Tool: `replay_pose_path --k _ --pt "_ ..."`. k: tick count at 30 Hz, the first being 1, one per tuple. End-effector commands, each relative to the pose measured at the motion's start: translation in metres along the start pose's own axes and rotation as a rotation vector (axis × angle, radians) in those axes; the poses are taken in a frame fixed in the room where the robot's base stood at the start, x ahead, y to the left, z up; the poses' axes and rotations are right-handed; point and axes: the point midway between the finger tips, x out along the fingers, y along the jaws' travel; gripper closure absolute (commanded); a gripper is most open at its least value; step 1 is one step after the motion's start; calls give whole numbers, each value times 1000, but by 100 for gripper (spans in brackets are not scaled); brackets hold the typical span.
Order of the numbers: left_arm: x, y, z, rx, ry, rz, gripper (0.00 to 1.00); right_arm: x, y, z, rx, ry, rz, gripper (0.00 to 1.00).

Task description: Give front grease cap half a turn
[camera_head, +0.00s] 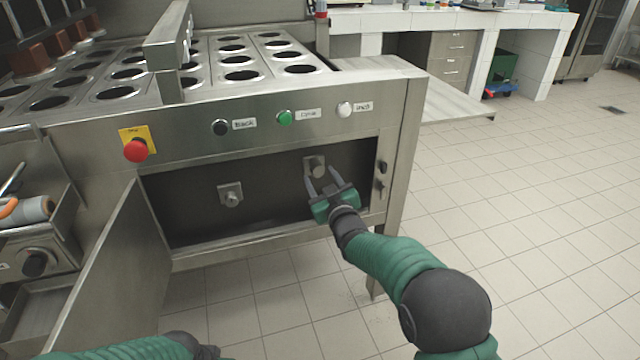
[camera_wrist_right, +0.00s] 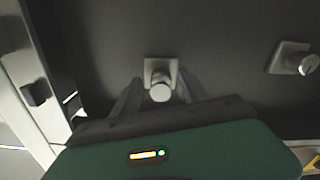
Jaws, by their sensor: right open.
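Two grease caps are on the dark back wall of the open compartment. One cap (camera_head: 316,166), on a square metal plate, is toward the right end; the other cap (camera_head: 231,197) is further left. I cannot tell from a label which is the front one. My right gripper (camera_head: 321,175) is open, its fingers at the right-hand cap. In the right wrist view, this cap (camera_wrist_right: 159,92) sits between the two fingertips (camera_wrist_right: 160,86), with no visible grip on it. The other cap (camera_wrist_right: 308,65) shows at the right edge there. Of my left arm, only sleeve and a dark part show.
The compartment door (camera_head: 115,280) hangs open at the left. Above are a red stop button (camera_head: 136,150), a black button (camera_head: 221,127), a green button (camera_head: 284,117) and a white button (camera_head: 345,109). A latch (camera_head: 381,167) is on the right frame. The floor at right is clear.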

Motion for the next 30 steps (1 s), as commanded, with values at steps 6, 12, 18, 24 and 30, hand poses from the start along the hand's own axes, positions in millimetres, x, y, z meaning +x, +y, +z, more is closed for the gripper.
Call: replay_pose_path --k 6,12,18,24,30 --pt "3 0 1 0 0 0 64 10 0 -1 0 1 0 48" --pt "3 0 1 0 0 0 64 10 0 -1 0 1 0 54" --pt "3 0 1 0 0 0 64 10 0 -1 0 1 0 80" --pt "3 0 1 0 0 0 64 10 0 -1 0 1 -1 100" --pt "2 0 0 0 0 0 64 10 0 -1 6 0 -1 100"
